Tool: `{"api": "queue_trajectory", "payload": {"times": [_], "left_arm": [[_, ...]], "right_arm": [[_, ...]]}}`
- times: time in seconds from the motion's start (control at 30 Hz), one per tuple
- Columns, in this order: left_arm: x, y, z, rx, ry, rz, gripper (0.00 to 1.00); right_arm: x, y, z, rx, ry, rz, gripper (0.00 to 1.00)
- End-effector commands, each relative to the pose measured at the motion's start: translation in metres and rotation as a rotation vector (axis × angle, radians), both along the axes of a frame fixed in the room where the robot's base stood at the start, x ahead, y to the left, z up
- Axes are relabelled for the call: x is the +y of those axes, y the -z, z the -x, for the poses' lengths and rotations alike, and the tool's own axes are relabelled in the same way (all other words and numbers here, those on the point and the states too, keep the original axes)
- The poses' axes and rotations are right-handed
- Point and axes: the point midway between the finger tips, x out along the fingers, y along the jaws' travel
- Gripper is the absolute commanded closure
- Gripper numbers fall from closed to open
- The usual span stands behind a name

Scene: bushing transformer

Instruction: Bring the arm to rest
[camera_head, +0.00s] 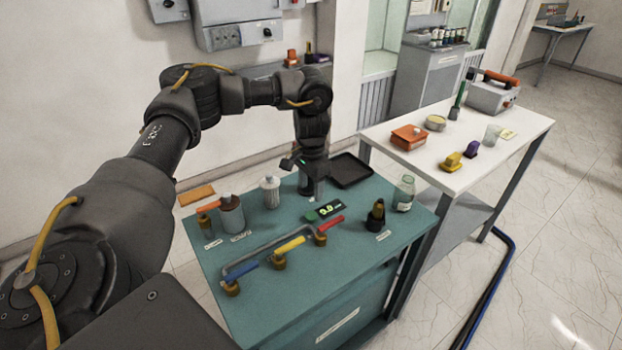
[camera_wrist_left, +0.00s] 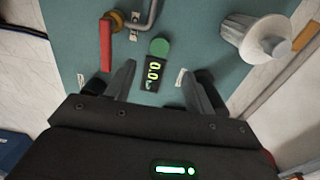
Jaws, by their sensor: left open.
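My left arm (camera_head: 165,150) comes in from the left in the head view and bends down over the teal table (camera_head: 300,300). My left gripper (camera_head: 312,198) points down above the table's back part. In the left wrist view its two fingers (camera_wrist_left: 158,82) are spread apart with nothing held between them. A small black gauge with lit digits (camera_head: 326,211) lies just beside the gripper in the head view. In the wrist view the gauge (camera_wrist_left: 153,73) and its round green part (camera_wrist_left: 159,47) show between and beyond the fingers. My right gripper is not in view.
A pipe with blue, yellow and red (camera_head: 330,224) valve handles runs along the table. A white ribbed cylinder (camera_head: 270,191), a grey can (camera_head: 231,215), a black tray (camera_head: 351,170), a dark bushing (camera_head: 376,214) and a glass jar (camera_head: 404,193) stand around. A white table (camera_head: 470,135) adjoins on the right.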

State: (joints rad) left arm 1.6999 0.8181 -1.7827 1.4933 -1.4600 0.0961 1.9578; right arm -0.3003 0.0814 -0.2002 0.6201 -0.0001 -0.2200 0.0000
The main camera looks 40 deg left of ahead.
Motion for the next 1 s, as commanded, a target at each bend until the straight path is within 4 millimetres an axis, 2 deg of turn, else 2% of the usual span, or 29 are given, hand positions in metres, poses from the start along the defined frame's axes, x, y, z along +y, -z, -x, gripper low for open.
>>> {"api": "queue_trajectory", "payload": {"times": [0.03, 0.2, 0.6, 0.67, 1.0], "left_arm": [[0.000, -0.008, -0.001, -0.002, 0.002, 0.000, 0.46], [-0.001, -0.018, 0.000, 0.000, 0.002, 0.000, 0.46], [-0.001, -0.021, 0.000, 0.000, 0.001, 0.001, 0.46], [-0.001, -0.028, 0.000, 0.000, 0.001, 0.001, 0.46], [0.000, -0.088, 0.000, 0.000, 0.001, 0.001, 0.46]], "right_arm": [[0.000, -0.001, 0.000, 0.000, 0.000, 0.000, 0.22], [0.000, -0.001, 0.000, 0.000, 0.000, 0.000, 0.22], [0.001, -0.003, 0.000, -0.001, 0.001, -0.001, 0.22], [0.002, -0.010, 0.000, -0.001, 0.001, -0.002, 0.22], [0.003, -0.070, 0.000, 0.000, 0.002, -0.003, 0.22]]}}
